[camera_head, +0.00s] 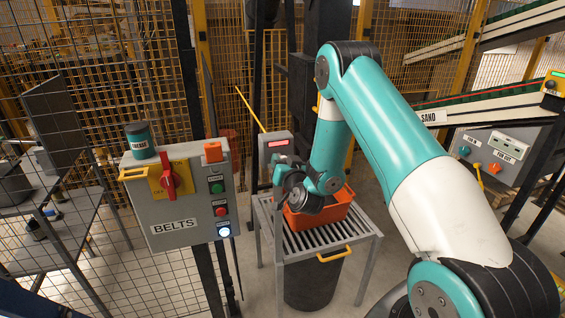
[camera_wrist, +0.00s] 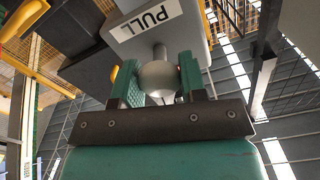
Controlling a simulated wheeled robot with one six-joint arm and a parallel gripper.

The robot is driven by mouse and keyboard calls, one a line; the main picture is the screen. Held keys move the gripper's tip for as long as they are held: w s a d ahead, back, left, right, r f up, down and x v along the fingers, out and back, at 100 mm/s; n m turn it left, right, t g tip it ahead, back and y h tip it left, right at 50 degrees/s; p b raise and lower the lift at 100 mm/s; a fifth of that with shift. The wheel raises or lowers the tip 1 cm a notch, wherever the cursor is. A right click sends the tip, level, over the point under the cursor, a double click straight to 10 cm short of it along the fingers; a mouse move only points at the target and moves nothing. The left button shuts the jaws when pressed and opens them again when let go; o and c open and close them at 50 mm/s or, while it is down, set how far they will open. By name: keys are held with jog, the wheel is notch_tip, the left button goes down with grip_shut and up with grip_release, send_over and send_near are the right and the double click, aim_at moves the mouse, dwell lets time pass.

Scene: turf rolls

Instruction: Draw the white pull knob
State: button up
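The white pull knob (camera_wrist: 158,80) is a round ball on a short stem, under a white PULL label (camera_wrist: 148,22) on a grey box (camera_wrist: 185,45) in the wrist view. My gripper (camera_wrist: 160,82) has its two green-padded fingers on either side of the knob, and the knob fills the gap between them. In the head view my gripper (camera_head: 284,170) is at the grey box with a red display (camera_head: 275,143); its fingertips and the knob are hard to make out there.
An orange-red crate (camera_head: 335,215) sits on a slatted roller stand (camera_head: 350,245) below my wrist. A grey BELTS panel (camera_head: 165,207) with a red switch, buttons and a teal can on top stands at left. A SAND conveyor and control box (camera_head: 497,155) stand at right. Mesh fencing lies behind.

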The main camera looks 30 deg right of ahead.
grip_shut()
jog(key=shift+s+a+f+b, duration=0.15)
jog(key=shift+s+b, duration=0.2)
jog(key=shift+s+a, duration=0.1)
jog(key=shift+s, duration=0.45)
jog(key=o, duration=0.9)
grip_release()
